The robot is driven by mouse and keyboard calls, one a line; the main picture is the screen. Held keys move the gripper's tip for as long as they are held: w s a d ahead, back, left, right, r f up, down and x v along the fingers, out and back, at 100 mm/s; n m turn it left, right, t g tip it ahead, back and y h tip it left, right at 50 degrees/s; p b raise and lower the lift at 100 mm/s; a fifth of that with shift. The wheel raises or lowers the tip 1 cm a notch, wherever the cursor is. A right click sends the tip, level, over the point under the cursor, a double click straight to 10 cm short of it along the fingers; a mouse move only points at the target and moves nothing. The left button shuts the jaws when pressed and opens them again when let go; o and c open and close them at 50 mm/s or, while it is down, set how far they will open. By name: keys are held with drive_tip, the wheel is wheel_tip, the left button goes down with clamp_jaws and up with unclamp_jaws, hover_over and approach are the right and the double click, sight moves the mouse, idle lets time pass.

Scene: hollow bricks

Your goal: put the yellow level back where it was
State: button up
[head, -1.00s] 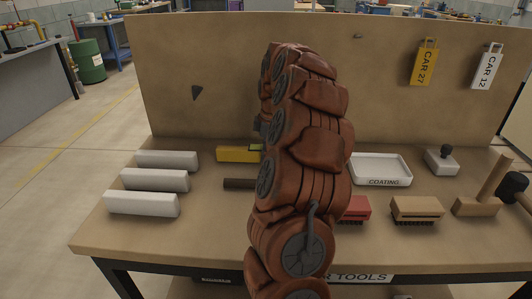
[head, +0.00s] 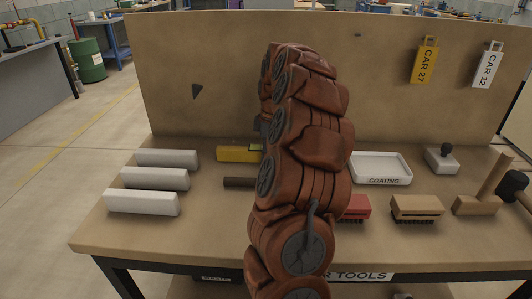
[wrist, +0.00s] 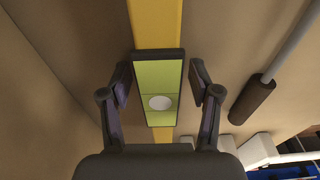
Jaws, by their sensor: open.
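The yellow level (head: 232,154) lies on the bench top near the back board, left of my arm. Its right part is hidden behind my arm in the head view. In the wrist view the yellow level (wrist: 155,22) runs up the picture, with its green vial window (wrist: 158,78) between the fingers. My gripper (wrist: 162,85) is open, with one finger on each side of the window and gaps showing on both sides. My gripper is hidden behind my arm in the head view.
A dark-handled tool (head: 238,183) lies just in front of the level. Several white blocks (head: 155,180) lie at left. A coating tray (head: 381,168), a red brush (head: 356,208) and a wooden brush (head: 416,206) are at right. The back board (head: 200,70) stands behind.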

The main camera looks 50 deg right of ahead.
drive_tip(key=shift+r, duration=0.1)
drive_tip(key=shift+s+d+r, duration=0.15)
drive_tip(key=shift+r, duration=1.8)
drive_tip(key=shift+s+d+r, duration=0.15)
drive_tip(key=shift+s+r, duration=0.05)
drive_tip(key=shift+r, duration=1.75)
drive_tip(key=shift+s+d+r, duration=0.15)
drive_tip(key=shift+r, duration=1.8)
drive_tip(key=s+a+f+m+g, duration=0.2)
drive_tip(key=a, duration=2.3)
drive_tip(key=s+a+f+m+g, duration=0.1)
drive_tip(key=s+a+f+m, duration=0.1)
drive_tip(key=s+a+f, duration=0.45)
drive_tip(key=s+a+f+m, duration=0.1)
drive_tip(key=s+a+m, duration=0.15)
drive_tip(key=s, duration=0.75)
drive_tip(key=s+a+f+m+g, duration=0.1)
drive_tip(key=s+a+f, duration=0.35)
drive_tip(key=s, duration=0.35)
wheel_tip(320, 180, up, 19)
drive_tip(key=w+t+p, duration=0.1)
drive_tip(key=p, duration=1.6)
drive_tip(key=shift+w+f+h, duration=0.2)
drive_tip(key=shift+h, duration=0.2)
drive_tip(key=shift+a, duration=0.1)
